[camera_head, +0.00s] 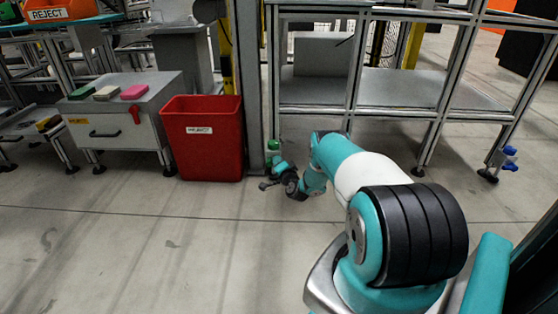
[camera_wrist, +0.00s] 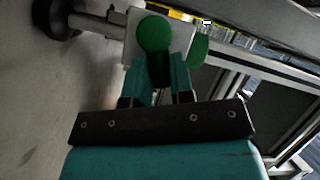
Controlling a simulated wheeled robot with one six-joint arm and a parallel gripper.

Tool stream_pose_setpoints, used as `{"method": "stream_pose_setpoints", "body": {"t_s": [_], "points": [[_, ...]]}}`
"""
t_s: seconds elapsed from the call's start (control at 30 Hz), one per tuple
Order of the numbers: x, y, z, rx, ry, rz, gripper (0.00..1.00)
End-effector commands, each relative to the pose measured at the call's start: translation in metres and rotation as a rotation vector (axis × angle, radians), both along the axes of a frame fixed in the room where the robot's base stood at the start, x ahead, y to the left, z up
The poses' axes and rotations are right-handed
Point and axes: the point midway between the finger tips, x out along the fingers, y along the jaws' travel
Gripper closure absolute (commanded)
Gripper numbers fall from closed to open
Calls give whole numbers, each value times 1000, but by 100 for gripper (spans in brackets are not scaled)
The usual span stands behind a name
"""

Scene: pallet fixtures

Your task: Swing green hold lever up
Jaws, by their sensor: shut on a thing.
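The green hold lever shows in the wrist view as a round green knob (camera_wrist: 153,34) just beyond my fingertips, with a darker stem between them. My gripper (camera_wrist: 167,75) is shut on this lever, its two teal fingers on either side of the stem. A pale plate (camera_wrist: 181,37) lies behind the knob, with another green part (camera_wrist: 199,51) at its right edge. In the head view, a small green part (camera_head: 273,145) shows on the post above my gripper (camera_head: 268,182), which is low by the post's foot. The grip itself is too small to make out there.
A red bin (camera_head: 203,140) stands close left of the post (camera_head: 253,90). A grey cabinet (camera_head: 125,125) with coloured blocks on top is farther left. A metal frame with shelves (camera_head: 400,88) stands behind my arm. The front-left floor is clear.

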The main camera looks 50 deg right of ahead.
Motion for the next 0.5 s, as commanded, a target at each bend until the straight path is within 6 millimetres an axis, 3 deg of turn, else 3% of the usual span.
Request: {"method": "stream_pose_setpoints", "body": {"t_s": [0.03,0.5], "points": [[1,1,8,-30,35,1,100],[9,8,18,-321,374,2,100]]}}
